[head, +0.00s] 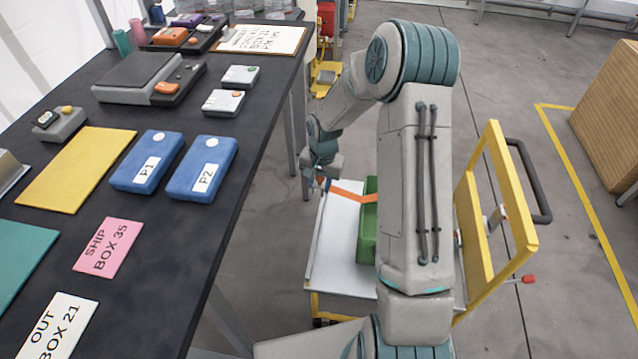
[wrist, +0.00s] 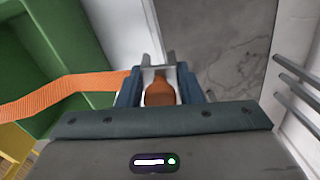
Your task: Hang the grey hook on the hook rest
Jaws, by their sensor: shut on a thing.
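My gripper (head: 322,172) hangs over the left edge of the white-topped cart, beside the black table. In the wrist view its blue fingers (wrist: 159,88) are shut on a brown-orange piece (wrist: 160,94). A grey metal part (wrist: 158,67) with two prongs sticks out past the fingertips; it looks like the grey hook, but its full shape is hidden. An orange strap (wrist: 65,92) runs from the gripper to the green crate (wrist: 45,60); it also shows in the head view (head: 348,190). I cannot make out the hook rest for certain.
The cart (head: 335,235) carries the green crate (head: 368,225) and has a yellow frame (head: 490,205) at its right. The table (head: 185,255) on the left holds blue boxes (head: 148,162) and signs. Several grey bars (wrist: 298,85) show at the wrist view's right edge.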

